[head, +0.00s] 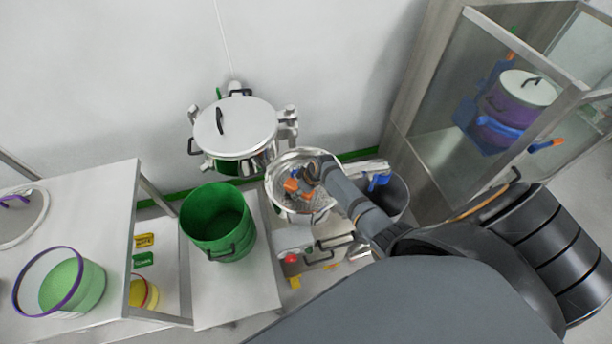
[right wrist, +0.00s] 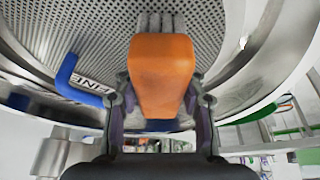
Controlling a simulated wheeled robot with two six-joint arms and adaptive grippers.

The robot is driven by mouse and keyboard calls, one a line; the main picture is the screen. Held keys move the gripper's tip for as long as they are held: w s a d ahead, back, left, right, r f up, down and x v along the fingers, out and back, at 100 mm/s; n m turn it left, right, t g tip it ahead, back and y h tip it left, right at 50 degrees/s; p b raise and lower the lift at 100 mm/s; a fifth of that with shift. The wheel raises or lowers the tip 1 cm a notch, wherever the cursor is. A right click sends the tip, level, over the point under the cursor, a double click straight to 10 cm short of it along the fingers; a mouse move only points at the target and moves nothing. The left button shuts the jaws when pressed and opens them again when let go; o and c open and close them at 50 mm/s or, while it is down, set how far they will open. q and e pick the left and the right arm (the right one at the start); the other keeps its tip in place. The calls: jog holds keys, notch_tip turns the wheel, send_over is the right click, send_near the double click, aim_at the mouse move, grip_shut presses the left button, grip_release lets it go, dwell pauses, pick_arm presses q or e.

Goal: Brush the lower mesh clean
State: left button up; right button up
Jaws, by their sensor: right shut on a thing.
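The mesh (right wrist: 85,38) is a perforated metal sheet inside a round steel housing (head: 283,159). A blue handle marked FINE (right wrist: 85,82) lies at its edge in the right wrist view. My right gripper (right wrist: 158,108) is shut on the orange block handle of a brush (right wrist: 160,70). The brush's grey bristles (right wrist: 160,22) point at the mesh; I cannot tell whether they touch it. In the head view, my right gripper (head: 308,176) reaches into the housing, with the orange brush (head: 291,186) partly hidden. My left gripper is not in view.
A green bucket (head: 217,222) stands left of the housing, and a lidded steel vessel (head: 235,128) stands behind. A grey bin (head: 397,196) is close on the right. A glass cabinet (head: 440,160) is at the right. A purple-rimmed green container (head: 75,288) is on the left table.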

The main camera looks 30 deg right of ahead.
jog(key=shift+a+f, duration=0.15)
jog(key=shift+a, duration=0.15)
jog(key=shift+s, duration=0.1)
notch_tip(320, 180, up, 6)
jog(key=p, duration=0.5)
jog(key=shift+d+p, duration=0.1)
jog(key=shift+p, duration=0.3)
jog(key=shift+w+r+p, duration=0.2)
jog(key=shift+r+p, duration=0.3)
notch_tip(320, 180, up, 2)
jog(key=shift+r+p, duration=0.1)
jog(key=shift+p, duration=0.75)
